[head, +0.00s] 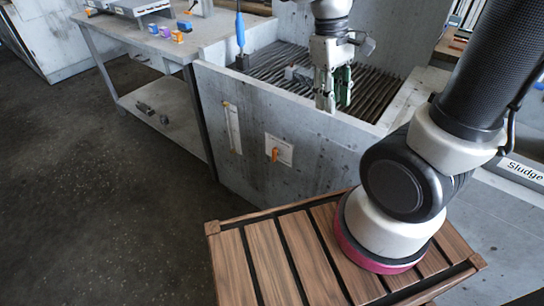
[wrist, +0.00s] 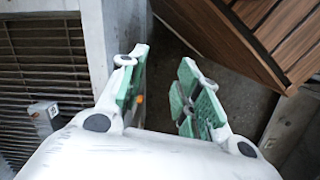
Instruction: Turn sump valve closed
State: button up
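The sump valve has an orange handle (head: 275,154) on a pale square plate (head: 280,146), set on the front wall of the grey housing. The handle hangs roughly upright in the head view. A small orange patch (wrist: 139,98), likely this handle, shows beside the left finger in the wrist view and is mostly hidden. My gripper (head: 334,98) points down at the top of the housing, above and to the right of the valve in the head view. Its green-padded fingers (wrist: 163,65) are apart, with nothing between them but floor beyond.
The housing's top has a slatted grate (head: 270,72) behind the front wall (head: 225,95). A blue-handled tool (head: 240,32) stands at its corner. A wooden slatted platform (head: 255,250) lies below, close to the wall. A workbench (head: 205,35) stands left; the dark floor (head: 90,200) is open.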

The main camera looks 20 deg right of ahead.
jog(key=w+a+f+n+g+h, duration=0.1)
jog(key=w+a+f+n+h, duration=0.25)
jog(key=f, duration=0.45)
jog(key=w+a+f+n+g+h, duration=0.2)
jog(key=f+n+h, duration=0.25)
jog(key=f, duration=0.35)
jog(key=n+t+h, duration=0.5)
jog(key=n+t, duration=0.8)
jog(key=t, duration=0.2)
send_near(275, 155)
jog(key=w+d, duration=0.1)
jog(key=x, duration=0.7)
jog(key=shift+w, duration=0.3)
jog(key=shift+d, duration=0.1)
grip_shut()
